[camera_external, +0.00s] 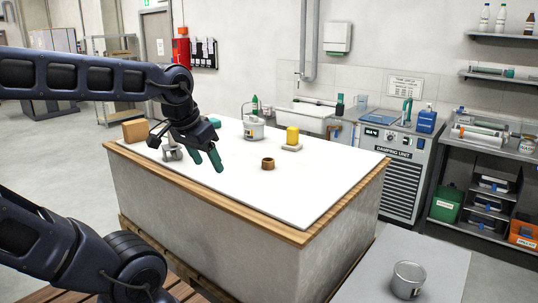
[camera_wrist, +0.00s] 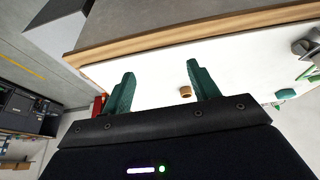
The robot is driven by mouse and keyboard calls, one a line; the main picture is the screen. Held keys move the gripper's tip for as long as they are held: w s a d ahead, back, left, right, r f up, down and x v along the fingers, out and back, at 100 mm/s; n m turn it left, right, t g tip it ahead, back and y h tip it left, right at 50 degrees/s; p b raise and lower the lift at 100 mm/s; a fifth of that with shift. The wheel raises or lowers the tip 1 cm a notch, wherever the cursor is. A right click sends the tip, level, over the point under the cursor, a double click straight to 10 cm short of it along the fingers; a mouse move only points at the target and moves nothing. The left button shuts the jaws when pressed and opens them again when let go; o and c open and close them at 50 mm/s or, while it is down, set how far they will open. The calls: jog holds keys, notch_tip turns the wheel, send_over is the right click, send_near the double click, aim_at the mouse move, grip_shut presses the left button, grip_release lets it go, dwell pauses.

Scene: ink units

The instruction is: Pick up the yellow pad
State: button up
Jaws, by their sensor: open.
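The yellow pad (camera_external: 292,135) stands on a pale beige block or base on the white-topped table, toward its back right side in the external view. I cannot make it out in the wrist view. My gripper (camera_external: 208,163) has green fingers and hangs above the left part of the table, to the left of the pad and well apart from it. Its fingers are spread with nothing between them; they also show in the wrist view (camera_wrist: 163,84).
A brown ring (camera_external: 268,163) sits between my gripper and the pad's side of the table. A white container with a handle (camera_external: 254,130) stands left of the pad. A cardboard box (camera_external: 135,131) and a metal item (camera_external: 172,152) are at the left. The table's front right is clear.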

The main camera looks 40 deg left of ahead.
jog(key=w+r+n+g+h, duration=0.1)
jog(key=w+r+n, duration=0.45)
jog(key=w, duration=0.55)
jog(key=n+g+h, duration=0.3)
jog(key=n+h, duration=0.1)
jog(key=n, duration=1)
send_over(292, 127)
jog(key=a, duration=0.3)
notch_tip(292, 127, down, 4)
jog(key=shift+s+x, duration=0.15)
jog(key=shift+x, duration=2.55)
jog(key=shift+s+x, duration=0.1)
jog(key=shift+x, duration=2.55)
jog(key=shift+a, duration=0.15)
jog(key=shift+c, duration=0.4)
jog(key=c, duration=1)
